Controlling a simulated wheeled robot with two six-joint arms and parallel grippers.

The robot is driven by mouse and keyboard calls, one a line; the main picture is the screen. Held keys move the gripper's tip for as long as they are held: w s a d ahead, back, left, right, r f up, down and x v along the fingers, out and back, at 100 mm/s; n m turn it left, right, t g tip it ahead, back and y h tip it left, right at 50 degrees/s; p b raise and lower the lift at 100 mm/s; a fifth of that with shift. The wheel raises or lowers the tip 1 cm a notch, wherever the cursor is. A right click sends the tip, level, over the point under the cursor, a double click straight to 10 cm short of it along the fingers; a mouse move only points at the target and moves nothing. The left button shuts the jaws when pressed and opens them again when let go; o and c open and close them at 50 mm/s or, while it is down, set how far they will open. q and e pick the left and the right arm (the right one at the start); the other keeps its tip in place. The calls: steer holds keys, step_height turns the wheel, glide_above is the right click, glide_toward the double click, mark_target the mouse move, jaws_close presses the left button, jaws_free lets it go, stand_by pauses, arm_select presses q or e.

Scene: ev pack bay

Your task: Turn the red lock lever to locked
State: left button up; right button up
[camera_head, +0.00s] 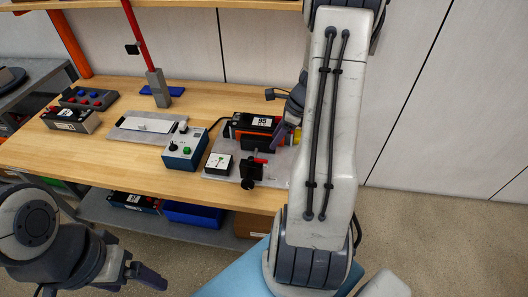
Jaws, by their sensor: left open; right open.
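A small red lever (261,160) shows at a black block (252,172) on the grey plate (214,175) at the front right of the bench. It is too small to tell its exact angle. Behind it stands a black-and-orange pack with a white "95" label (262,121). My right gripper (285,134) is open beside the pack's right side, above and behind the red lever and apart from it; my arm partly hides it. My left gripper (136,275) is open and empty, low in front of the bench.
A blue box with a green button (185,149) and a white dial box (219,164) stand left of the lever. A grey tray (124,134), a black unit (72,119) and a red post (139,38) are further left. Bins stand on the shelf below.

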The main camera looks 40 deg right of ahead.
mark_target(264, 160)
steer(key=x, duration=1)
steer(key=shift+f, duration=0.15)
jaws_close()
